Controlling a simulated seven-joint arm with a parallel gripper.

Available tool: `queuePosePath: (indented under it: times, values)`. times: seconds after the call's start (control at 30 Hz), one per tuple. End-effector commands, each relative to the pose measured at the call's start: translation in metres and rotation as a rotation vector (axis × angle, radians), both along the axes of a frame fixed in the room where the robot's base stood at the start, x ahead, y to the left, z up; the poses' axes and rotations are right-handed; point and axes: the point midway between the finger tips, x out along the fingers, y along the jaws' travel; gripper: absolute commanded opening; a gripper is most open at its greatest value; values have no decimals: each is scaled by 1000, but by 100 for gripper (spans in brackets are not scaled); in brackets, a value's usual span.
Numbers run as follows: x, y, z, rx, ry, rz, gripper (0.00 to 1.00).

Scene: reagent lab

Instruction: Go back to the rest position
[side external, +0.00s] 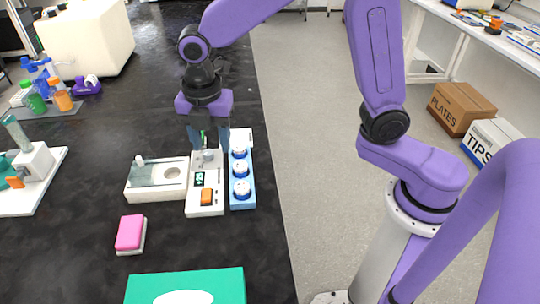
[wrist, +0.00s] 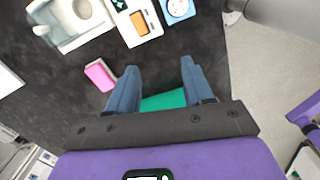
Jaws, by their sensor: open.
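My gripper (side external: 209,138) is above the bench, over the far end of a white device with a green display and an orange button (side external: 206,197). Its two blue-grey fingers are apart, and nothing shows between them in the wrist view (wrist: 156,88). In that view the white device (wrist: 138,20) is at the top, ahead of the fingers. In the side view the fingers partly hide the far part of the device, and I cannot tell the exact height above it.
A blue tray with white-capped round pieces (side external: 242,200) and a white unit with a round well (side external: 150,193) flank the device. A pink block (side external: 130,233) and a green box (side external: 230,284) lie nearer. Bottles (side external: 60,95) stand at the far left. Black bench (side external: 80,260) lies bare at the front left.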

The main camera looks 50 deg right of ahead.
Motion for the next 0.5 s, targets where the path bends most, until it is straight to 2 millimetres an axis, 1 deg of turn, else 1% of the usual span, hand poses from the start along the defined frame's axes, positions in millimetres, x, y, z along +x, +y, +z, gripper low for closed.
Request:
queuePosePath:
  times: [0.03,0.27,0.5]
  values:
    - [-13,-7,3,7,-2,-51,51]
    - [-68,-37,11,34,-2,-304,51]
    - [-127,-75,13,58,3,-568,51]
